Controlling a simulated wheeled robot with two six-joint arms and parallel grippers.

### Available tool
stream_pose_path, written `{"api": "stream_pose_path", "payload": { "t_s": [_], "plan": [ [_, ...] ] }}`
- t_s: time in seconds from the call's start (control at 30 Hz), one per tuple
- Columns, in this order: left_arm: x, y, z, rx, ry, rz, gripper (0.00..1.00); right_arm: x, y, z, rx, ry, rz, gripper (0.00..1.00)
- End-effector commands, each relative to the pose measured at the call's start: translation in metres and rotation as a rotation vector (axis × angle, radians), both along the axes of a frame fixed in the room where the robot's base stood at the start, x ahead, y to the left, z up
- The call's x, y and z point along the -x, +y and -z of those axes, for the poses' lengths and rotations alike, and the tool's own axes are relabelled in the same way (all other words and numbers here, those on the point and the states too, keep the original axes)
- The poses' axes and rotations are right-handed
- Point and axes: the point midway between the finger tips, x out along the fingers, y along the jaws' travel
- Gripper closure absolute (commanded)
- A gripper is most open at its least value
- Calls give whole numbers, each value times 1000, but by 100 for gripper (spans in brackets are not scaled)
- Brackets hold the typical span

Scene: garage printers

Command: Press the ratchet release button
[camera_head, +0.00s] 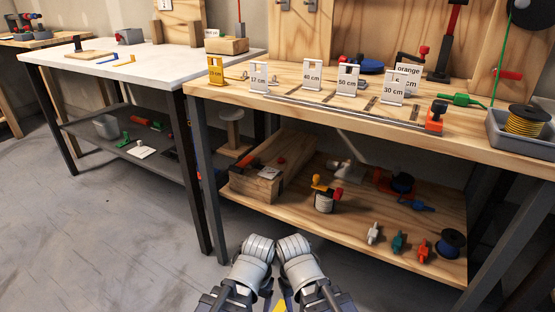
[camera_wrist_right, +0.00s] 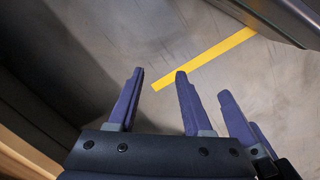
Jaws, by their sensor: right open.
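No part can be told for certain as the ratchet release button. In the right wrist view my right gripper (camera_wrist_right: 157,85) is open and empty over the grey floor. A further finger at the right of that view seems to be my left gripper's; its opening is not shown.
The wooden bench (camera_head: 225,95) carries several number cards, a green-handled tool (camera_head: 460,99) and a grey tray (camera_head: 500,128) with a yellow spool. Its lower shelf (camera_head: 400,250) holds a wooden box and several small tools. A white-topped table (camera_head: 150,70) stands left. Floor at left is clear.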

Motion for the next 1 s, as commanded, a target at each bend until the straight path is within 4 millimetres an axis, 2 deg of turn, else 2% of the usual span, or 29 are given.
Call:
{"api": "stream_pose_path", "payload": {
  "t_s": [0.4,0.83,0.87,1.0],
  "plan": [
    [0,0,0,0,0,0,25,0,0,0,0,0,0,50],
    [0,0,0,0,0,0,25,0,0,0,0,0,0,97],
    [0,0,0,0,0,0,25,0,0,0,0,0,0,100],
    [0,0,0,0,0,0,25,0,0,0,0,0,0,100]
  ]
}}
